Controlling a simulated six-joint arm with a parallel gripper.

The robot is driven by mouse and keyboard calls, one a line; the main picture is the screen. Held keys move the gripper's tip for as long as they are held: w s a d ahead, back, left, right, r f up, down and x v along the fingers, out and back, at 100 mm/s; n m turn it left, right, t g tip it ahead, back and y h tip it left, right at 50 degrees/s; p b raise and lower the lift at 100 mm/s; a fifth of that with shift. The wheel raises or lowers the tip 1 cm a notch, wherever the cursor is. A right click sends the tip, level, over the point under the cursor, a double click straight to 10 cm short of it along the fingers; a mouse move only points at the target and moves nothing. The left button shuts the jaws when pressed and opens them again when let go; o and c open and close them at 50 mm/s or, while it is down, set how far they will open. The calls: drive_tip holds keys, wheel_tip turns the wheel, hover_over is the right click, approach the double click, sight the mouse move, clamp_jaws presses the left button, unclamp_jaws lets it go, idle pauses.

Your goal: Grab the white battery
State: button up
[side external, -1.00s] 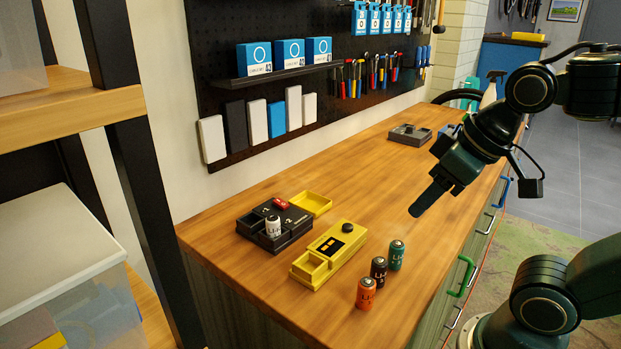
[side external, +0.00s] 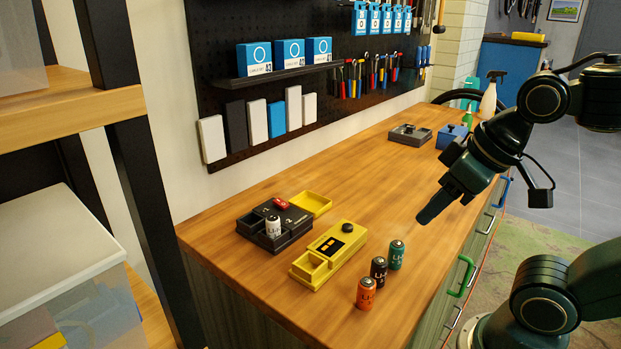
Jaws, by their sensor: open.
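The white battery (side external: 273,228) stands upright in the black charger box (side external: 262,242) on the left part of the bench. A red battery (side external: 281,203) lies in the same box, behind the white one. My gripper (side external: 428,216) hangs over the right side of the bench, well to the right of the white battery and apart from everything. It is open and holds nothing that I can see. From this side its fingers overlap, so the gap between them is hidden.
A yellow device (side external: 330,254) with a black knob sits right of the black box. Orange (side external: 366,294), dark (side external: 378,271) and green (side external: 397,254) batteries stand near the front edge. A grey tray (side external: 409,135) and a blue container (side external: 451,137) are at the back. The bench middle is clear.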

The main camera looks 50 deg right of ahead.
drive_tip(key=shift+o, duration=1.3)
drive_tip(key=n+g+y, duration=0.2)
drive_tip(key=n+y, duration=0.1)
drive_tip(key=n, duration=0.4)
hover_over(274, 217)
drive_tip(key=s+d, duration=0.3)
drive_tip(key=s, duration=0.1)
wheel_tip(274, 217, down, 2)
drive_tip(key=shift+s+f, duration=0.1)
drive_tip(key=shift+f, duration=0.1)
drive_tip(key=shift+f, duration=0.1)
drive_tip(key=shift+x, duration=4.2)
